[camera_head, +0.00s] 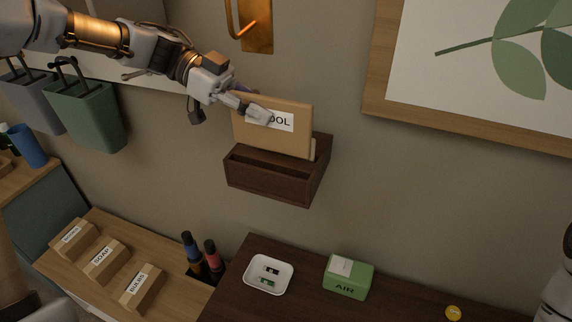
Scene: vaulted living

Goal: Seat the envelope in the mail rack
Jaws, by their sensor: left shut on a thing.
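The envelope (300,140) is a tan, upright rectangle with a white label partly covered by my fingers; the letters "OOL" show. My left gripper (258,112) comes from the left and is shut on the envelope at its left part. The mail rack (265,183) is a dark brown wooden box on the wall, with a front slot that looks empty. The envelope stands over the rear part of the rack, its lower edge close to the rack's wood. I cannot tell how deep it sits. My right gripper is out of view.
A brass hook plate (255,28) hangs above the rack, and a framed leaf picture (378,75) is at the right. Below stand a white dish (250,285), a green AIR box (347,278) and two bottles (212,255). Green bin (88,118) hangs left.

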